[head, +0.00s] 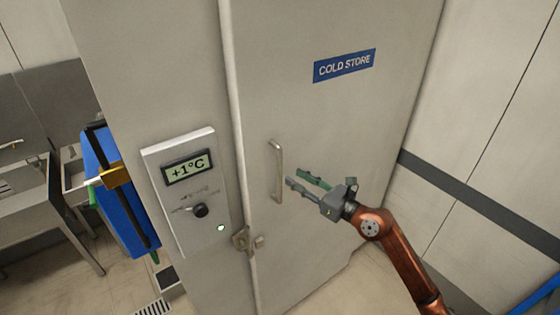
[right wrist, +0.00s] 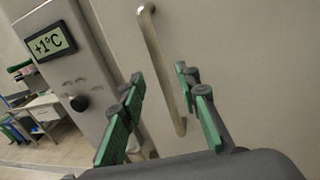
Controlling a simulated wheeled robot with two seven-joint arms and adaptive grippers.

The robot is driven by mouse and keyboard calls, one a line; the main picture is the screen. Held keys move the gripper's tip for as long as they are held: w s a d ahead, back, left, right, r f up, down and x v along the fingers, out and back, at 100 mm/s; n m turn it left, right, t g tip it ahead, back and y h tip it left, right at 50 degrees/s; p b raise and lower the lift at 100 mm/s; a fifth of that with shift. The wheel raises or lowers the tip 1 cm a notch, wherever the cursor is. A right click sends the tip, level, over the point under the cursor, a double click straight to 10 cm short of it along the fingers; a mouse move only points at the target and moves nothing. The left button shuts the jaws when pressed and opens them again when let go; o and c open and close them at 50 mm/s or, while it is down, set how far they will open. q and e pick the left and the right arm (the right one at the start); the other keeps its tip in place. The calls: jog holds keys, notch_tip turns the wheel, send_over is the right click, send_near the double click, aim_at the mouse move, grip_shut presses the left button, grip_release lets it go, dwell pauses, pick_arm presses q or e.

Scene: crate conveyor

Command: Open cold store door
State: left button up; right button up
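The cold store door (head: 330,120) is a pale panel with a blue COLD STORE sign (head: 344,66), and it looks shut in its frame. Its vertical metal bar handle (head: 276,170) is near the left edge. A latch (head: 243,240) sits at the door edge below the handle. My right gripper (head: 301,183) is open, just right of the handle in the head view. In the right wrist view the handle (right wrist: 162,70) shows beyond and between the spread green fingers (right wrist: 157,100); no contact can be made out. My left gripper is not in view.
A control panel (head: 186,195) reading +1°C, with a black knob (head: 200,210), is on the wall left of the door. A blue item with a black bar (head: 120,190) hangs farther left, near steel tables (head: 30,205). Floor in front of the door is clear.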

jog(key=p+x, duration=0.1)
jog(key=x, duration=0.6)
jog(key=shift+w+a+r+p, duration=0.15)
jog(key=shift+a+r+p, duration=0.05)
jog(key=shift+a+p, duration=0.2)
jog(key=shift+c, duration=0.7)
grip_shut()
